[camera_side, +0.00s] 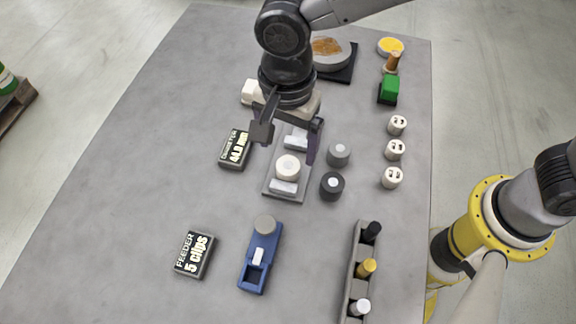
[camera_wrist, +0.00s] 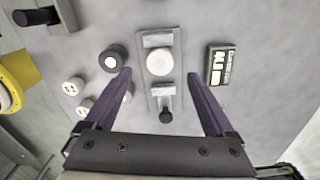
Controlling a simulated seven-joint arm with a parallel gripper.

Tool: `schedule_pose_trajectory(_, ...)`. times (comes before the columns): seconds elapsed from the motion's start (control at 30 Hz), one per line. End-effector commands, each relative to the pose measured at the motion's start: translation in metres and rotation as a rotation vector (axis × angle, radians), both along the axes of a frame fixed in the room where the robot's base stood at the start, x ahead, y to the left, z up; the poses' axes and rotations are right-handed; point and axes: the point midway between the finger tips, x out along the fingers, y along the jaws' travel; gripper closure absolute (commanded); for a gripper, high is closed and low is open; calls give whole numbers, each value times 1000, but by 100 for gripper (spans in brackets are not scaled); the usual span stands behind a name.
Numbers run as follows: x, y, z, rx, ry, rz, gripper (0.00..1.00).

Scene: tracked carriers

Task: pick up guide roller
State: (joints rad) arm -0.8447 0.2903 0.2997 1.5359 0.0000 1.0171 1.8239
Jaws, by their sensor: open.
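No part is labelled guide roller, so I cannot tell for certain which one it is. A cream round roller (camera_side: 288,167) sits on a grey fixture (camera_side: 299,196) between two pale blocks; it also shows in the wrist view (camera_wrist: 159,62). A grey cylinder (camera_side: 339,154) and a dark cylinder (camera_side: 332,186) with a pale centre stand just right of the fixture; the dark one shows in the wrist view (camera_wrist: 113,58). My gripper (camera_side: 288,148) is open and empty above the fixture. In the wrist view its purple fingers (camera_wrist: 160,73) are spread either side of the fixture.
Three white capped cylinders (camera_side: 395,150) stand at the right. A display box (camera_side: 235,149) is left of the fixture, a feeder display (camera_side: 195,254) at front left. A blue holder (camera_side: 251,276) and a grey rack (camera_side: 347,297) are in front. A green block (camera_side: 388,90) stands back right.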

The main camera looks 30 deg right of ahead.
Motion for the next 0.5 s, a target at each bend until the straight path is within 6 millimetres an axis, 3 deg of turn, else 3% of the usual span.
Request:
schedule_pose_trajectory(0.1, 0, 0, -17, -1, 2, 0, 11)
schedule_pose_trajectory(0.37, 1, -2, -36, -2, 1, -1, 11)
schedule_pose_trajectory(0.5, 2, -5, -56, -2, 1, 0, 11)
